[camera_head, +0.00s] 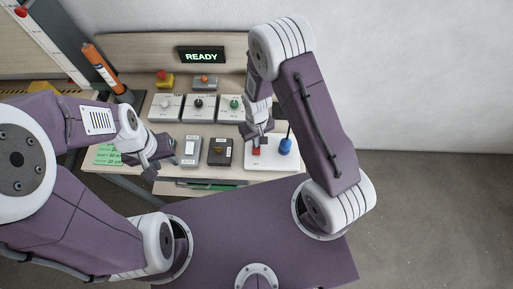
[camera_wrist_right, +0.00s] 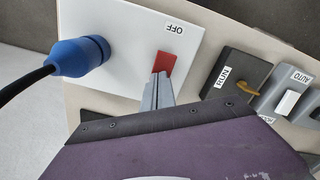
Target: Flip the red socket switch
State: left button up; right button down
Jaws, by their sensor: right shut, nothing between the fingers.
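The red socket switch (camera_head: 257,151) sits on the white socket plate (camera_head: 267,164) at the right end of the desk. In the right wrist view the red switch (camera_wrist_right: 165,62) lies just beyond my right gripper (camera_wrist_right: 162,84), near an "OFF" label (camera_wrist_right: 174,28). My right gripper (camera_head: 257,139) is shut with nothing in it; its tips are at the lower end of the switch, touching or very close. They hide part of the switch. My left gripper (camera_head: 151,167) hangs over the desk's left front, far from the socket; its finger gap is unclear.
A blue plug (camera_head: 285,146) with a black cable stands beside the switch. The RUN switch box (camera_head: 220,152) and a white rocker box (camera_head: 190,151) lie to the left. Several knob boxes stand behind, with a red emergency button (camera_head: 164,78) and a READY display (camera_head: 201,56).

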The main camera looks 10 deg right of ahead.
notch_tip(320, 180, up, 7)
jog(key=p, duration=0.6)
dwell(0.4)
